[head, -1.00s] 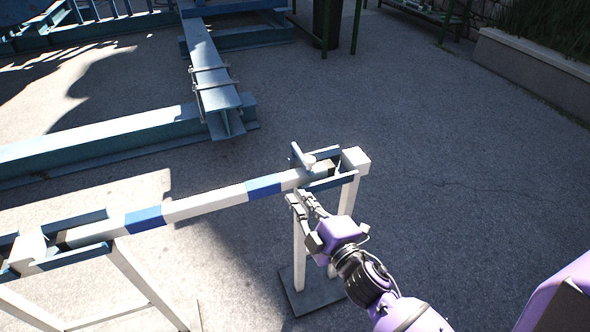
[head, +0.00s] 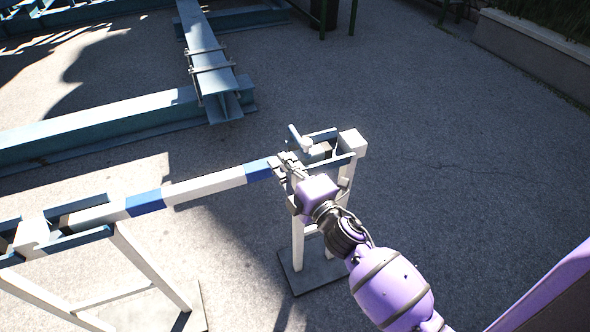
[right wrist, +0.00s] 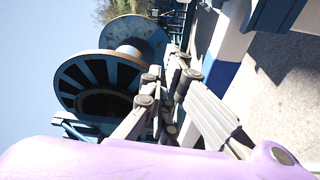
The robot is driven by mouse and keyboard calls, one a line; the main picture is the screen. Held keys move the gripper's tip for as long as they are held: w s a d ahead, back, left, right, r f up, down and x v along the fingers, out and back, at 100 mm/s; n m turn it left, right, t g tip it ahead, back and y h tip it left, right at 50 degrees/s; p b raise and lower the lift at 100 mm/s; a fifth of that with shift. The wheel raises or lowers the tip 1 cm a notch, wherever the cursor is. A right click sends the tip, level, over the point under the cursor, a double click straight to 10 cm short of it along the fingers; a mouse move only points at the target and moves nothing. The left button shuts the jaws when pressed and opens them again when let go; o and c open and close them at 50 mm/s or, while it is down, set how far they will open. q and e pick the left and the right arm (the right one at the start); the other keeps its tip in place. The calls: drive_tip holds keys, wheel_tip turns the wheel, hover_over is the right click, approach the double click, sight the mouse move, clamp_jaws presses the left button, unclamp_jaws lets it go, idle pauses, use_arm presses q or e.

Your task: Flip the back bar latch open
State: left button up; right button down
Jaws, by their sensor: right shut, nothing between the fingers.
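The blue-and-white striped bar (head: 205,186) runs from the lower left to a white stand post (head: 298,238). The latch (head: 296,139), a small raised blue plate beside a white knob (head: 307,145), stands tilted up at the bar's far right end. My right gripper (head: 281,162) is shut and empty, over the bar just left of and nearer than the latch. Whether it touches the bar or latch I cannot tell. In the right wrist view its fingers (right wrist: 178,70) show beside the striped bar (right wrist: 232,45); the latch is not clear there. My left gripper is out of view.
A blue cable reel (right wrist: 100,75) stands beyond in the right wrist view. Blue steel beams (head: 110,125) lie on the ground behind the bar. A second stand (head: 150,262) holds the bar's left part. The pavement at right (head: 450,180) is clear.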

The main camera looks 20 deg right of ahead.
drive_tip(key=w+d, duration=0.3)
drive_tip(key=shift+w+f+p, duration=0.2)
drive_tip(key=shift+p, duration=0.15)
drive_tip(key=shift+d, duration=0.25)
